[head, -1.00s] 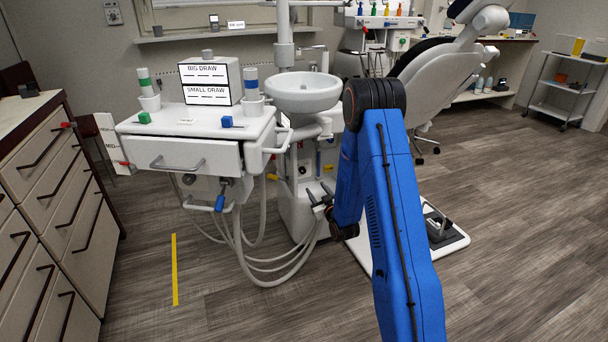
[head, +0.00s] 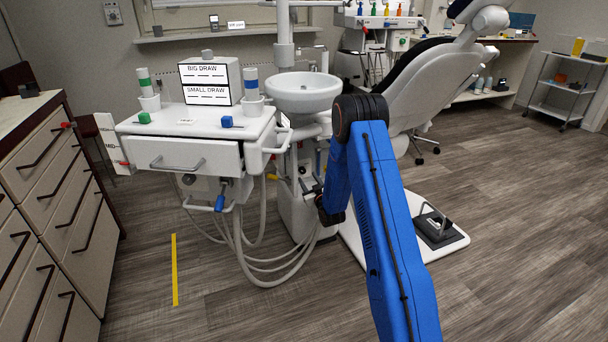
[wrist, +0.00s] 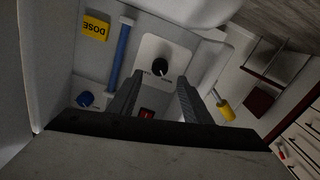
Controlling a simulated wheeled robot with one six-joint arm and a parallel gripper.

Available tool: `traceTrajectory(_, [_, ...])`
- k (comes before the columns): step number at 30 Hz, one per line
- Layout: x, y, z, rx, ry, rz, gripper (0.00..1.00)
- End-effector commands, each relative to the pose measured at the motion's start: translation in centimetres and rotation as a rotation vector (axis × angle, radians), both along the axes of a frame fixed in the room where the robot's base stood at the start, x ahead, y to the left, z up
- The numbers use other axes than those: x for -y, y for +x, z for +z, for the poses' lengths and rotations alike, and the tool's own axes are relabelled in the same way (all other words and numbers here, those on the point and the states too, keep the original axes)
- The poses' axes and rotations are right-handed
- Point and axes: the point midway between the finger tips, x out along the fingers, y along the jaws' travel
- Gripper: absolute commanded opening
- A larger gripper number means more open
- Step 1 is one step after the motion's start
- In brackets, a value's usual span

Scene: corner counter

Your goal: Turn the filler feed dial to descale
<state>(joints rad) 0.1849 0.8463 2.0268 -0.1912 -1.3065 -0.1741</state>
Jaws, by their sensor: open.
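A black round dial (wrist: 159,66) sits on a white plate (wrist: 177,45) on the unit's side panel in the wrist view. Small marks flank it, too small to read. A pale line on the knob is faint. My gripper (wrist: 159,82) is open, its two dark fingers pointing at the dial from below in the picture, one to each side. The fingertips look short of the knob; I cannot tell the depth gap. In the head view my gripper (head: 307,191) is beside the column under the basin, partly hidden by my arm.
Hoses (head: 243,235) hang left of the column. The floor in front is clear.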

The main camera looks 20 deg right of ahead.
Motion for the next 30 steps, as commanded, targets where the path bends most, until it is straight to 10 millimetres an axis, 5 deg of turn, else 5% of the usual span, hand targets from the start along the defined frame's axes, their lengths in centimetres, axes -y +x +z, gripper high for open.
traceTrajectory(12, [0.0, 5.6, 0.0, 0.0, 0.0, 0.0, 0.44])
traceTrajectory(24, [0.0, 6.3, 0.0, 0.0, 0.0, -0.001, 0.44])
traceTrajectory(30, [0.0, 6.3, 0.0, 0.0, 0.0, 0.0, 0.03])
